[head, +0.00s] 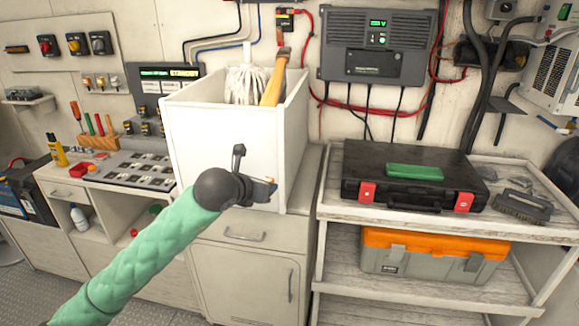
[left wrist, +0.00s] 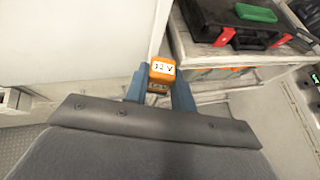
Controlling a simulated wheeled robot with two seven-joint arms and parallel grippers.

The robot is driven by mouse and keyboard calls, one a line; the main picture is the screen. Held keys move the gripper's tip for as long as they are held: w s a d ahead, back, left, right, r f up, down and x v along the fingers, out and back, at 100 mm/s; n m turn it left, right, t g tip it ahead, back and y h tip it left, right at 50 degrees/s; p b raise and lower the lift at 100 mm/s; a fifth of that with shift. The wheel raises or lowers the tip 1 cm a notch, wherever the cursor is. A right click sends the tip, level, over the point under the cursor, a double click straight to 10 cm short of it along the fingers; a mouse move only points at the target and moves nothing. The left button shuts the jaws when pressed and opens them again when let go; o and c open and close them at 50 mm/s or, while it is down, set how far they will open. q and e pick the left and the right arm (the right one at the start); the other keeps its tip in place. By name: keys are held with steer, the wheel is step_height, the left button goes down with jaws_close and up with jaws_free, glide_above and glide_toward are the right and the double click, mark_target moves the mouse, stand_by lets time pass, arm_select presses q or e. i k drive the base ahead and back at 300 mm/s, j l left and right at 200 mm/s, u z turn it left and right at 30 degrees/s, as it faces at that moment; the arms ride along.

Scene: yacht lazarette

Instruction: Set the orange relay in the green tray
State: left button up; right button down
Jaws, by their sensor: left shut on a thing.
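My left gripper (head: 265,190) is shut on the orange relay (left wrist: 162,72), a small orange block with a white label reading "12 V". In the left wrist view the relay sits between the two blue-grey fingers (left wrist: 160,92). In the head view the gripper hangs in front of the white bin, and only a bit of orange shows at its tip. The green tray (head: 414,172) is a small, flat green piece lying on the black case; it also shows in the left wrist view (left wrist: 256,12), to the right of the relay. My right gripper is not in view.
The black case (head: 360,175) lies on the top shelf of a pale rack, with a brush (head: 522,208) at its right. The tall white bin (head: 235,130) holds a mop and a wooden handle. An orange-lidded toolbox (head: 430,262) sits on the shelf below.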

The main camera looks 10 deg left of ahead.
mark_target(414, 172)
steer(key=i+l+u, duration=0.3)
steer(key=l, duration=0.9)
steer(key=l+u, duration=0.3)
steer(key=l, duration=0.9)
